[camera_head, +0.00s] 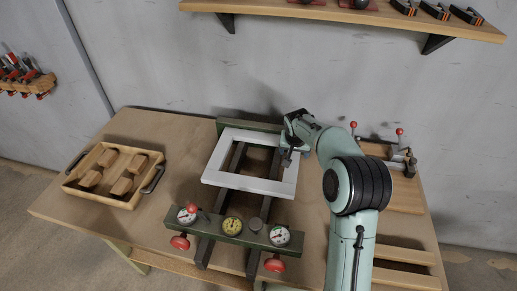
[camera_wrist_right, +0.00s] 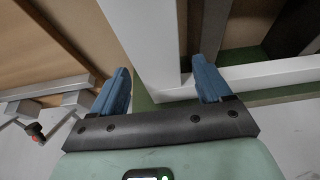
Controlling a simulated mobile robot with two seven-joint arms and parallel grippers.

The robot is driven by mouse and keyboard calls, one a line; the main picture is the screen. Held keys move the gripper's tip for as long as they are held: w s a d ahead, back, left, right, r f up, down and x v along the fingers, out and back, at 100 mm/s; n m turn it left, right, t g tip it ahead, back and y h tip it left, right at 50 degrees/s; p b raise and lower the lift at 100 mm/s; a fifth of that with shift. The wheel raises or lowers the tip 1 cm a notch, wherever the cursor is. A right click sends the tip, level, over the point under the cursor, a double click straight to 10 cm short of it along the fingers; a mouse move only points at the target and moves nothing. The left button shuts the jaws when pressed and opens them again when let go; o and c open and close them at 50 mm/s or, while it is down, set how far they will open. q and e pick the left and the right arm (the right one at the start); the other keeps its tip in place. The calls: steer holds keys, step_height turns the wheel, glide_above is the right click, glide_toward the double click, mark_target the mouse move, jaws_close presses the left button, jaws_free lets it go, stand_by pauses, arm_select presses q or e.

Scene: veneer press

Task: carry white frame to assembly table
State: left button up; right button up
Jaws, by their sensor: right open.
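The white frame (camera_head: 248,184) lies flat on the dark rails of the green press, with a rectangular opening in its middle. My right gripper (camera_head: 289,156) is over the frame's right side. In the right wrist view my right gripper (camera_wrist_right: 162,82) is open, with a blue finger on each side of one white bar of the frame (camera_wrist_right: 148,40). I see a gap between the bar and the left finger; the right finger is closer to the bar. The frame's far right corner is partly hidden by my arm. My left gripper is not in view.
The press's front green beam (camera_head: 240,231) carries gauges and red knobs. A wooden tray (camera_head: 124,205) with several wooden blocks stands at left. A clamp with red-tipped handles (camera_head: 401,158) is at right. A shelf (camera_head: 350,14) overhangs the back wall. The bench (camera_head: 185,145) is bare between tray and press.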

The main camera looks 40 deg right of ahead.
steer(key=shift+f, duration=0.15)
steer(key=c, duration=1.3)
jaws_close()
steer(key=shift+r, duration=0.2)
